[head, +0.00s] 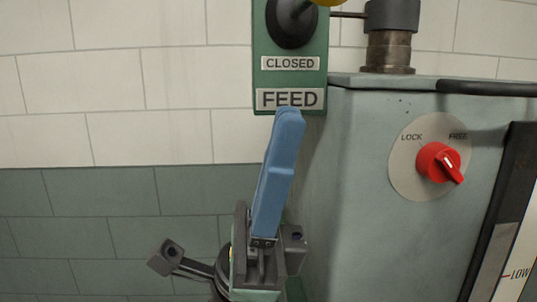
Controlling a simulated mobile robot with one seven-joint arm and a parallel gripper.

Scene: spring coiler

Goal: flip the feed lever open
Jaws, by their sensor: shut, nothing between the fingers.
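The feed lever (292,20) shows at the top edge as a dark round hub with an arm rising to the upper right. A bit of yellow at its end is cut off by the frame. It sits on a green plate (261,75) with a "CLOSED" label (290,63) and a "FEED" label (290,99). My gripper (289,113) has blue fingers, shut together and empty, pointing up. Its tips overlap the lower edge of the "FEED" label in the picture, below the hub. I cannot tell how far they are from the plate.
A grey-green machine cabinet (350,190) stands close on the right. It carries a red knob (438,163) on a "LOCK"/"FREE" dial, pointing to the lower right. A dark cylinder on a brown post (389,50) stands on top. The tiled wall (110,80) on the left is bare.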

